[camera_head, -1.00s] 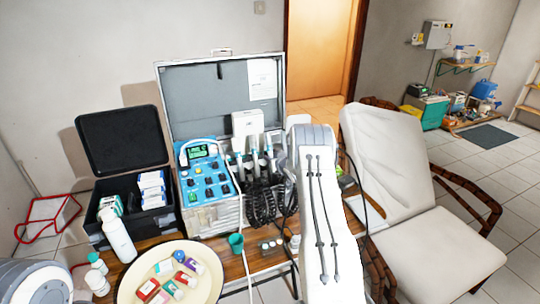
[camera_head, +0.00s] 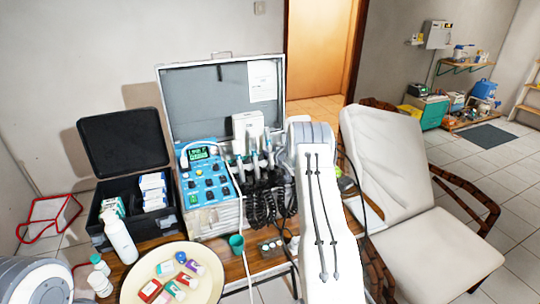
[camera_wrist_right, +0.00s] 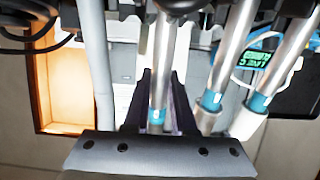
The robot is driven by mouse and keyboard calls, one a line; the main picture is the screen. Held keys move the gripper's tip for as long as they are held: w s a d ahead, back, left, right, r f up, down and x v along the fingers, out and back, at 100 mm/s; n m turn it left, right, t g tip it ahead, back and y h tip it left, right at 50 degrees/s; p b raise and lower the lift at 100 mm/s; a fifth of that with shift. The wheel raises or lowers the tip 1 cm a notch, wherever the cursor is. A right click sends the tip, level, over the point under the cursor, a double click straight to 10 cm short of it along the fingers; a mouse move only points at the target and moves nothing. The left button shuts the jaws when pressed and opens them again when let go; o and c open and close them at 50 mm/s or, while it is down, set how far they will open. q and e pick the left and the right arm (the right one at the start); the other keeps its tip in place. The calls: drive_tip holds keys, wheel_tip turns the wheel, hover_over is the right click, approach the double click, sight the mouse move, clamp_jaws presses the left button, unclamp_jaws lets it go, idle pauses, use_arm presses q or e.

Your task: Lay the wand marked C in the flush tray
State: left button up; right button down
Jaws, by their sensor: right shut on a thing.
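In the right wrist view my right gripper (camera_wrist_right: 160,88) is shut on a metal wand (camera_wrist_right: 158,60) with a blue band near its lower end. Two similar wands, a middle wand (camera_wrist_right: 224,62) and an outer wand (camera_wrist_right: 277,70), stand close beside it. I cannot read a letter on any of them. In the head view the row of wands (camera_head: 252,158) stands at the open case, right of the blue control unit (camera_head: 207,182). My right arm hides the right gripper's fingers there. I cannot make out the flush tray for sure. My left gripper's fingers are out of view.
A round cream tray (camera_head: 132,288) with small coloured boxes is at the front. A green cup (camera_head: 236,242) and a row of small pots (camera_head: 270,244) stand near the table edge. Black coiled cords (camera_head: 262,203) hang below the wands. A reclining chair (camera_head: 440,245) is to the right.

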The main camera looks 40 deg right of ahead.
sight(269, 142)
drive_tip(key=shift+w+d+r+p, duration=0.1)
drive_tip(key=shift+w+r+p, duration=0.25)
drive_tip(key=shift+r, duration=0.3)
drive_tip(key=shift+w+d+r+p, duration=0.15)
drive_tip(key=shift+r+p, duration=0.25)
drive_tip(key=shift+r, duration=0.25)
drive_tip(key=shift+w+a+r+p, duration=0.1)
drive_tip(key=shift+w+r+p, duration=0.25)
drive_tip(key=shift+r, duration=0.3)
drive_tip(key=shift+s, duration=0.1)
